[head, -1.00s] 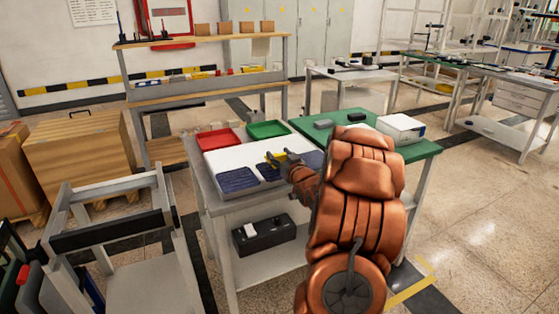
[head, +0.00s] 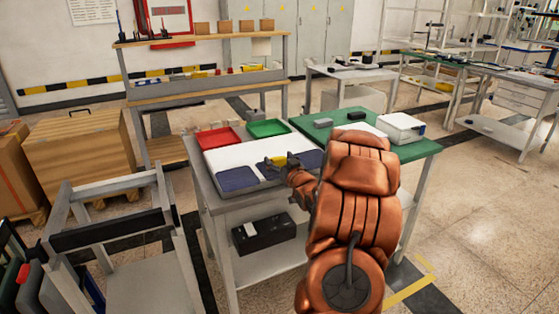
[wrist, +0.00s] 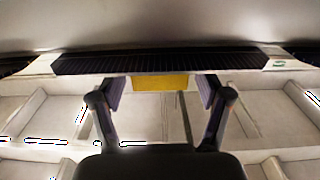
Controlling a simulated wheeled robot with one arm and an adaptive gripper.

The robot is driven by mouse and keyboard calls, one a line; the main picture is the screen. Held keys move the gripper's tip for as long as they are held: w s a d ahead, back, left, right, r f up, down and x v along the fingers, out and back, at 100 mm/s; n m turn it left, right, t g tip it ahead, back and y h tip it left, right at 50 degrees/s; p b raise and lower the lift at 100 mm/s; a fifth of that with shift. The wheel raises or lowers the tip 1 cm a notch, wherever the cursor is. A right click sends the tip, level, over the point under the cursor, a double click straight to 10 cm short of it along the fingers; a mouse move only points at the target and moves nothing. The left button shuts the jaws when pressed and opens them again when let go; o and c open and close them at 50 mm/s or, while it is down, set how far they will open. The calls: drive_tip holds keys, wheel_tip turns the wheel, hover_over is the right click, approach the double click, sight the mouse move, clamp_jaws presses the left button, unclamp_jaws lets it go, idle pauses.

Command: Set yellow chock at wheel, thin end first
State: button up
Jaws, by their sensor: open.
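The yellow chock (head: 278,161) is a small block over the white top of the table, beside my gripper (head: 283,165). In the wrist view the yellow chock (wrist: 160,83) shows as a plain yellow face between the two fingers of my gripper (wrist: 160,92). The fingers stand apart, with a gap on each side of the chock. I cannot tell its thin end from these views. A dark ribbed band (wrist: 160,62) lies just beyond the chock in the wrist view. I cannot make out a wheel.
Dark blue pads (head: 237,179) lie on the white top, with a red tray (head: 217,138) and a green tray (head: 268,128) behind. A green mat (head: 345,124) carries grey blocks and a white box (head: 401,126) at right. A black box (head: 263,232) sits on the lower shelf.

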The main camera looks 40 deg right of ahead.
drive_tip(key=shift+r, duration=0.1)
drive_tip(key=b+v, duration=0.1)
drive_tip(key=v, duration=1.1)
drive_tip(key=shift+b, duration=0.4)
